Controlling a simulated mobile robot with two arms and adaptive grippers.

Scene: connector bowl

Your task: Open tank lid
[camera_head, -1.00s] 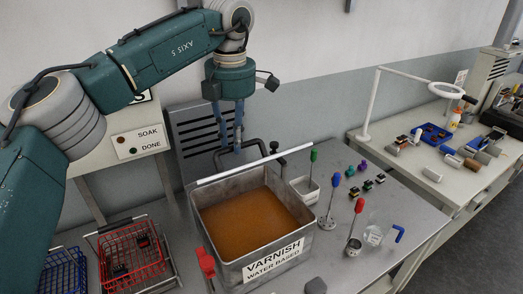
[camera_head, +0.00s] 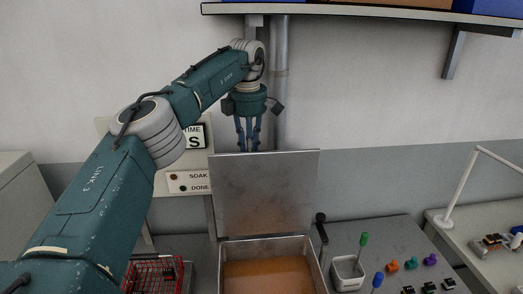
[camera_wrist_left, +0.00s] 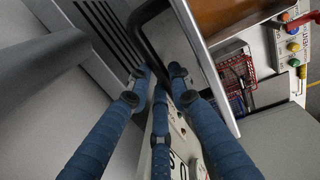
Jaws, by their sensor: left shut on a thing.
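The tank lid (camera_head: 265,192) is a grey metal plate standing nearly upright at the back of the open tank (camera_head: 262,243). Brown liquid shows inside the tank. My left gripper (camera_head: 248,146) reaches down behind the lid's top edge, and its fingertips are hidden there in the head view. In the left wrist view, my left gripper (camera_wrist_left: 158,80) has its blue fingers closed around the black bar handle (camera_wrist_left: 143,22) of the lid. The lid's edge (camera_wrist_left: 207,62) runs alongside the fingers. My right gripper is not in view.
A red wire basket (camera_head: 150,277) stands left of the tank. A white cup (camera_head: 347,272), green- and blue-handled tools and small coloured parts lie to the right. A soak/done panel (camera_head: 190,182) is behind on the left. A shelf (camera_head: 360,12) hangs above.

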